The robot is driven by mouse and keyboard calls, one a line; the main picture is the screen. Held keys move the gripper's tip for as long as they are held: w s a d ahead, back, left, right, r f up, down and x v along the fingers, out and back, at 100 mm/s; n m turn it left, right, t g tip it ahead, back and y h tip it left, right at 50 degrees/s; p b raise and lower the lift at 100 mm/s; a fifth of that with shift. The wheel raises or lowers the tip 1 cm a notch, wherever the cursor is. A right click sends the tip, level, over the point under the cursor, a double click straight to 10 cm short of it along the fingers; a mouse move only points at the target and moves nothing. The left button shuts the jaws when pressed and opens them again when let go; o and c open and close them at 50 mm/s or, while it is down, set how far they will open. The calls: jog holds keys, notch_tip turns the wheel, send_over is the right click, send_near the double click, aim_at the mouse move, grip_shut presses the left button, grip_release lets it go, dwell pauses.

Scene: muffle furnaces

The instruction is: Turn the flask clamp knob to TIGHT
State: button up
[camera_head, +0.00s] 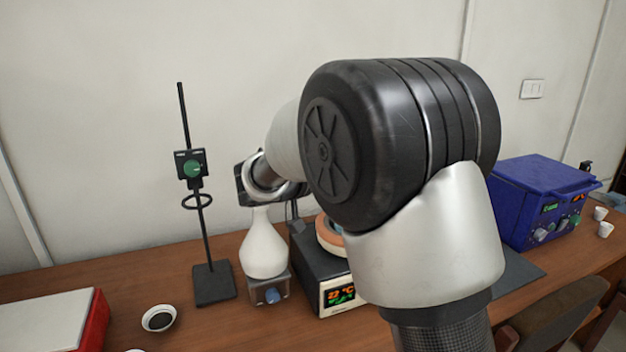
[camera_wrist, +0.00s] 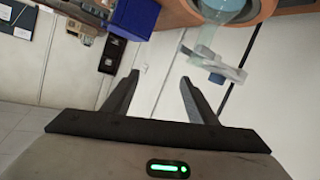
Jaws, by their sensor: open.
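A dark stand (camera_head: 207,240) holds a black clamp block with a round green knob (camera_head: 193,168) facing me and a ring below it. I cannot read any marking on the knob. In the wrist view, a pale clamp-like piece (camera_wrist: 217,66) with a small dark part sits by the neck of a bluish glass flask (camera_wrist: 222,8); I cannot tell whether this is the flask clamp. My gripper (camera_wrist: 160,82) is open and empty, its two fingers apart. In the head view my arm hides most of it, right of the green knob and apart from it.
A white flask-shaped vessel (camera_head: 263,247) stands on a small grey base with a blue knob. A black heater (camera_head: 322,290) with an orange display is partly behind my arm. A blue device (camera_head: 540,190) stands right, a red-sided box (camera_head: 95,322) left. A small dish (camera_head: 159,318) lies in front.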

jog(key=w+a+f+t+b, duration=0.2)
jog(key=w+a+f+t, duration=0.3)
jog(key=w+a, duration=0.4)
jog(key=p+x, duration=0.1)
jog(key=x, duration=1.4)
jog(key=shift+w+d+f+p, duration=0.15)
jog(key=shift+w+f+p, duration=0.05)
jog(key=shift+w+p, duration=0.2)
